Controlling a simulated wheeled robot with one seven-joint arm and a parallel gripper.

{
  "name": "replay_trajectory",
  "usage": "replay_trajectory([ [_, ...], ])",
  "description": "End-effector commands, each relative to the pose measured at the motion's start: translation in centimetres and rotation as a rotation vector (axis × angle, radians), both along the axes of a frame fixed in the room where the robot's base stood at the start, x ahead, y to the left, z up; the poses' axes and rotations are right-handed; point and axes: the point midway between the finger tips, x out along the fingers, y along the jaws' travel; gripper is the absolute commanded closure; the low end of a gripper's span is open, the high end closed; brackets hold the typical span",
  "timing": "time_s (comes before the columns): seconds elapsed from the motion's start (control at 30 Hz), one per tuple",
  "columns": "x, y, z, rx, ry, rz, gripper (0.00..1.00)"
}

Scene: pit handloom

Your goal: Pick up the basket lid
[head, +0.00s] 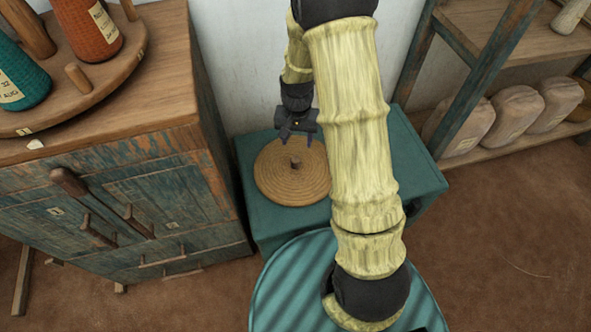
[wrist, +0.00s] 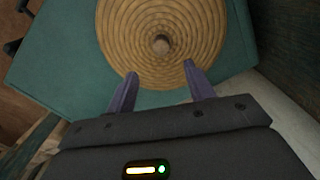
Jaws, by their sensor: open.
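The basket lid (head: 275,180) is a round, coiled straw-coloured disc with a small dark knob (head: 295,162) at its middle. It lies flat on a teal chest (head: 259,232). In the wrist view the lid (wrist: 135,50) fills the upper middle, and its knob (wrist: 161,44) shows beyond the fingertips and between their lines. My gripper (head: 296,142) is above the far part of the lid, its fingers pointing down. In the wrist view my gripper (wrist: 158,70) is open, with nothing between its fingers. My arm hides the lid's right edge in the head view.
A worn blue wooden cabinet (head: 130,200) stands close on the left, carrying a round wooden rack (head: 95,97) with yarn cones. A shelf (head: 490,130) with several wrapped bundles stands at the right. A pale wall (head: 240,60) is behind the chest.

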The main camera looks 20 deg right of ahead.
Motion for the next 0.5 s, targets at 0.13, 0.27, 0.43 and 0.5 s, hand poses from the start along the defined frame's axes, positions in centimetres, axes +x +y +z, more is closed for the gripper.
replay_trajectory([
  [0.13,-0.1,0.0,-3.1,0.000,0.003,0.000,0.47],
  [0.27,0.0,0.0,-4.9,0.000,0.001,0.000,0.47],
  [0.43,0.0,0.0,-5.4,0.000,0.000,0.000,0.47],
  [0.5,0.0,0.0,-5.3,0.000,-0.001,0.000,0.47],
])
